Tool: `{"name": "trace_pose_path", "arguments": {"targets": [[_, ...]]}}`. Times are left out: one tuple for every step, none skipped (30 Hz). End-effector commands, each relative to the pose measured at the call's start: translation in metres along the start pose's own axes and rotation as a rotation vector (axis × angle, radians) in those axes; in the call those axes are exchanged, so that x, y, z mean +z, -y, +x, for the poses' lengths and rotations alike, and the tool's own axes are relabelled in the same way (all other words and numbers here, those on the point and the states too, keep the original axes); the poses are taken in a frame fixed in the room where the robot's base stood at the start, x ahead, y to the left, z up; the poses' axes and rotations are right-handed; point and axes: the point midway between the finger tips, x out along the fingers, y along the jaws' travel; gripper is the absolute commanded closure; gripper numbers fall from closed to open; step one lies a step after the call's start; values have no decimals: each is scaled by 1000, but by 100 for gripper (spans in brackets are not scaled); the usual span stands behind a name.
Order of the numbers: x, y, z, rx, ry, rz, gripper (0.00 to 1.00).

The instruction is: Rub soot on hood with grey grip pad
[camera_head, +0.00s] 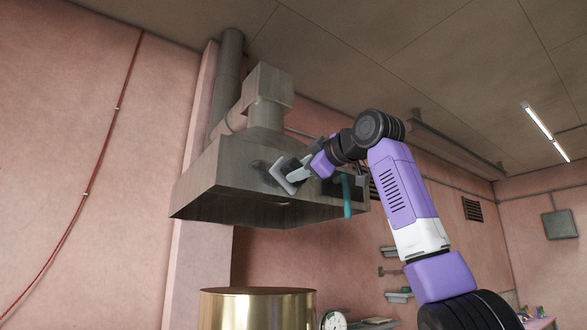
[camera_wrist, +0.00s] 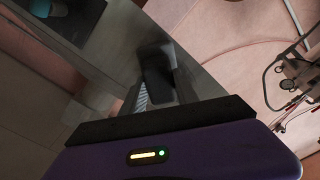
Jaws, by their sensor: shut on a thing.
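The metal hood (camera_head: 213,178) hangs on the left of the head view, with its sloped front face toward my arm. A dark soot smudge (camera_head: 257,167) shows on that face, partly hidden by the pad and gripper. My gripper (camera_head: 299,168) is at the front face, shut on the grey grip pad (camera_head: 280,178). The pad's flat plate is at or very close to the face, just right of the visible soot; I cannot tell whether it touches. In the wrist view, a dark block (camera_wrist: 157,68) shows beyond the gripper, against the hood's dim surface (camera_wrist: 105,50).
A teal handle-like thing (camera_head: 347,196) hangs by the hood's right end. A duct (camera_head: 228,85) rises behind the hood to the ceiling. A shiny brass-coloured vessel (camera_head: 257,309) stands below. A wheeled metal frame (camera_wrist: 295,75) shows at right in the wrist view.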

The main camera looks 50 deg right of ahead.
Motion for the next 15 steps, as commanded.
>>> {"name": "trace_pose_path", "arguments": {"targets": [[4, -2, 0, 0, 2, 2, 97], [6, -3, 1, 0, 2, 2, 97], [7, -4, 1, -1, 2, 3, 97], [8, -5, 0, -1, 1, 3, 97], [8, -5, 0, -1, 1, 3, 97], [8, -5, -1, -1, 1, 2, 97], [8, -5, -1, -1, 1, 2, 97], [8, -5, -1, 0, 1, 1, 97], [7, -5, -1, 0, 1, 1, 97], [6, -4, -1, 0, 1, 1, 97], [5, -4, -1, 0, 1, 0, 97], [4, -2, -1, 0, 0, 0, 97], [2, -1, -1, 0, 0, 0, 97], [0, 0, -1, 0, 0, 0, 97], [-2, 2, -1, -1, -1, -1, 97]]}}
